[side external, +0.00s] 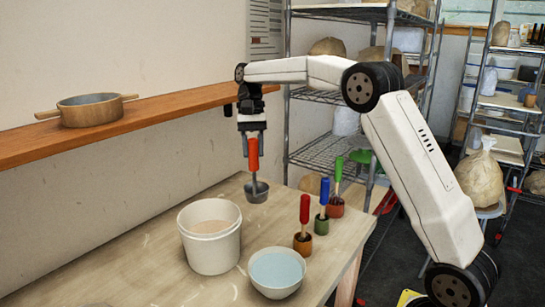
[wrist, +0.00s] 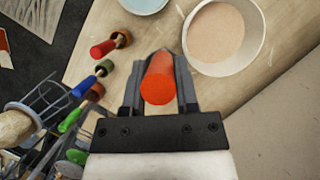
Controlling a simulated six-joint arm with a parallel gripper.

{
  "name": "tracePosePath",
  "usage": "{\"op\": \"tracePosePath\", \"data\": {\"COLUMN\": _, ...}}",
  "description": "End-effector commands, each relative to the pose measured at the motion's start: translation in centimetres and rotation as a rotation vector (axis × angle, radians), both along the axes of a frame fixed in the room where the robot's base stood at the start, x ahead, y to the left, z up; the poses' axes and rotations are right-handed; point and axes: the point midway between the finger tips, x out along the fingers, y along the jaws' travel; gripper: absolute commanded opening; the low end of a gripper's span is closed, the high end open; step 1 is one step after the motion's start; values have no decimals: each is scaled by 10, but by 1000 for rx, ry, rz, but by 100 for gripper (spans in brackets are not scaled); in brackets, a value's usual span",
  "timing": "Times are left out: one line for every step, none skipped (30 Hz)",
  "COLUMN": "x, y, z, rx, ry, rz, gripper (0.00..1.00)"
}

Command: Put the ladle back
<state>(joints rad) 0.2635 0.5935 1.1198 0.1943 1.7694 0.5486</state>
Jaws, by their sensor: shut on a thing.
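My gripper (side external: 253,148) is shut on the orange-red handle of the ladle (side external: 254,156). The ladle hangs upright, handle up, with its grey cup (side external: 256,191) low over the far part of the table. I cannot tell whether the cup touches the tabletop. In the wrist view, the round handle end of the ladle (wrist: 158,80) sits between the two fingers of my gripper (wrist: 158,62), and its cup is hidden. A white bucket (side external: 211,251) of pale tan material stands in front of the ladle. A white bowl (side external: 277,287) of light blue liquid stands to the bucket's right.
Tools with red (side external: 304,209), blue (side external: 324,191) and green (side external: 338,168) handles stand in small pots at the table's right. A wooden wall shelf (side external: 150,118) holds a pot (side external: 91,110). Wire racks (side external: 330,152) stand behind. The table's left front is mostly clear.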

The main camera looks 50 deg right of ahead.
Motion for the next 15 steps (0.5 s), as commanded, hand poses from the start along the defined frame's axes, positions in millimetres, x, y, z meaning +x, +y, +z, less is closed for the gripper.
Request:
{"op": "tracePosePath", "data": {"x": 3, "y": -3, "z": -3, "rx": 2, "ry": -1, "rz": -63, "gripper": 0}}
{"op": "tracePosePath", "data": {"x": 5, "y": -5, "z": -5, "rx": 1, "ry": -1, "rz": -102, "gripper": 0}}
{"op": "tracePosePath", "data": {"x": 7, "y": -7, "z": -7, "rx": 2, "ry": -1, "rz": -158, "gripper": 0}}
{"op": "tracePosePath", "data": {"x": 9, "y": -9, "z": -9, "rx": 1, "ry": -1, "rz": -200, "gripper": 0}}
{"op": "tracePosePath", "data": {"x": 11, "y": -10, "z": -11, "rx": 0, "ry": -1, "rz": -242, "gripper": 0}}
{"op": "tracePosePath", "data": {"x": 14, "y": -12, "z": -13, "rx": 2, "ry": -2, "rz": -298, "gripper": 0}}
{"op": "tracePosePath", "data": {"x": 16, "y": -14, "z": -15, "rx": 1, "ry": -1, "rz": -338, "gripper": 0}}
{"op": "tracePosePath", "data": {"x": 18, "y": -16, "z": -17, "rx": 0, "ry": -1, "rz": -381, "gripper": 0}}
{"op": "tracePosePath", "data": {"x": 21, "y": -18, "z": -19, "rx": 1, "ry": -1, "rz": -438, "gripper": 0}}
{"op": "tracePosePath", "data": {"x": 23, "y": -20, "z": -20, "rx": 1, "ry": -1, "rz": -481, "gripper": 0}}
{"op": "tracePosePath", "data": {"x": 25, "y": -21, "z": -22, "rx": 0, "ry": -2, "rz": -522, "gripper": 0}}
{"op": "tracePosePath", "data": {"x": 28, "y": -24, "z": -24, "rx": 2, "ry": -2, "rz": -579, "gripper": 0}}
{"op": "tracePosePath", "data": {"x": 30, "y": -26, "z": -26, "rx": 1, "ry": -1, "rz": -621, "gripper": 0}}
{"op": "tracePosePath", "data": {"x": 32, "y": -28, "z": -27, "rx": 1, "ry": -3, "rz": -664, "gripper": 0}}
{"op": "tracePosePath", "data": {"x": 34, "y": -30, "z": -29, "rx": 1, "ry": -1, "rz": -722, "gripper": 0}}
